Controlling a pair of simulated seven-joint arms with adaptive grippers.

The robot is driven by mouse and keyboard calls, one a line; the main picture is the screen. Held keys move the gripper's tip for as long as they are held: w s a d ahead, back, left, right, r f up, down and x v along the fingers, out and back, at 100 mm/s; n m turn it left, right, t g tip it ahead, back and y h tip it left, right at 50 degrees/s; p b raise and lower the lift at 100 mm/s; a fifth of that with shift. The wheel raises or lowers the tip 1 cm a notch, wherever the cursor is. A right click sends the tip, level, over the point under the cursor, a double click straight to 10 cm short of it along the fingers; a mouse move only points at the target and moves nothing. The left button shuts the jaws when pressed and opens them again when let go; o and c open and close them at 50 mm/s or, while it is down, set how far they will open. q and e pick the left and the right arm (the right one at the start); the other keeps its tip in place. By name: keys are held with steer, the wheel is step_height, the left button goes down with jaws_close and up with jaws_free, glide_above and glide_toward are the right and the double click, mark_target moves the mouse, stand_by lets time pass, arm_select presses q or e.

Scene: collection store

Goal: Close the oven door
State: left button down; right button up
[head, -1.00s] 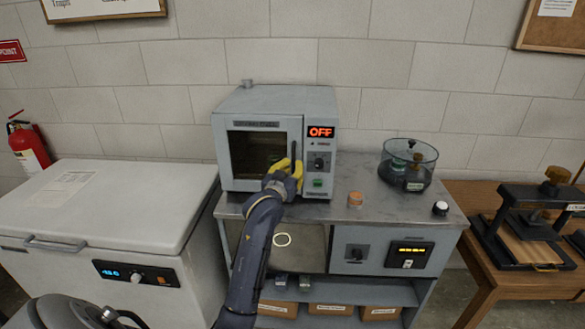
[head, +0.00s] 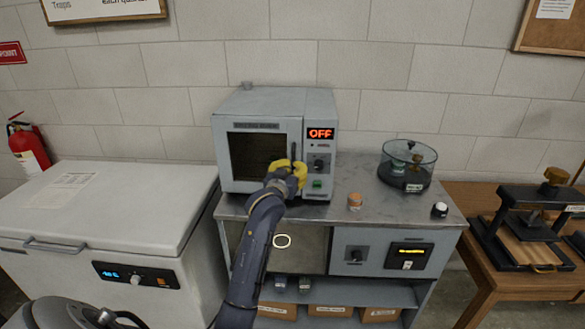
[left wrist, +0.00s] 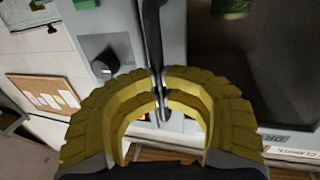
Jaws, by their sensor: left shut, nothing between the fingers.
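The oven (head: 285,103) is a grey cabinet on the metal bench, with "OFF" on its display. Its windowed door (head: 257,150) looks flush with the front, though a narrow gap cannot be ruled out. The dark upright door handle (head: 293,150) is at the door's right edge. My left gripper (head: 296,169), with yellow fingers, is shut and empty at the lower part of the handle. In the left wrist view, its fingertips (left wrist: 161,92) meet in front of or against the handle (left wrist: 153,40); contact is unclear. My right gripper is not in view.
A white chest freezer (head: 120,215) is on the left. A wooden table with a press (head: 530,228) is on the right.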

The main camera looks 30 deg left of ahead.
arm_select(q)
steer(key=c, duration=1.5)
jaws_free()
steer(key=shift+w, duration=0.15)
steer(key=shift+o, duration=0.2)
steer(key=v, duration=1.2)
steer(key=shift+f, duration=0.1)
